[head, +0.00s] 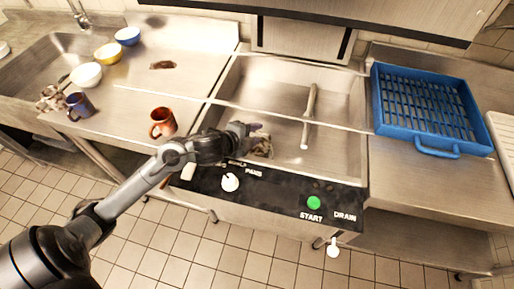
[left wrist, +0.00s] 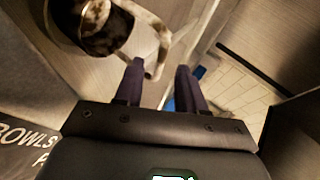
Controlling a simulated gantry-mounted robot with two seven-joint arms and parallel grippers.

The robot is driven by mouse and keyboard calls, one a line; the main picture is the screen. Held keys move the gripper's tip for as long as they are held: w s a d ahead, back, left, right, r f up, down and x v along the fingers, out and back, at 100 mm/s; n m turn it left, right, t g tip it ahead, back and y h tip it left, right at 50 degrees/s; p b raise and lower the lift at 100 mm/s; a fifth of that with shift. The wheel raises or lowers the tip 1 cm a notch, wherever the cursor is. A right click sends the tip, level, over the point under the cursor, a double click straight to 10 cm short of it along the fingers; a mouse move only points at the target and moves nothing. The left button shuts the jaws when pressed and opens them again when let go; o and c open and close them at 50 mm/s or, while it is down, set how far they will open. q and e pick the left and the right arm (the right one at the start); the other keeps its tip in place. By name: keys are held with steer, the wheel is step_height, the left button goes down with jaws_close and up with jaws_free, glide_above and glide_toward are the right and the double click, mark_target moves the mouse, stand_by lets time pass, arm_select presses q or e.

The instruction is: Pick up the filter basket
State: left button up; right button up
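The filter basket (head: 264,148) lies in the steel wash basin, near its front left corner, partly hidden by my left gripper (head: 252,128). In the left wrist view the basket (left wrist: 92,22) shows at the upper left, with a dark, stained inside and a pale loop handle (left wrist: 153,30). My left gripper (left wrist: 162,72) has its two dark fingers apart. The lower end of the handle is close to the left-hand finger and reaches toward the gap; I cannot tell whether they touch. The right gripper is not in view.
A front panel (head: 270,190) has a white knob and green start button. A copper mug (head: 162,122) stands left; a blue rack (head: 425,108) lies right. Thin rails (head: 250,108) cross above the basin.

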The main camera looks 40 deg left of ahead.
mark_target(258, 132)
arm_select(q)
steer(key=x, duration=0.5)
steer(key=shift+a, duration=0.1)
steer(key=shift+c, duration=0.4)
jaws_close()
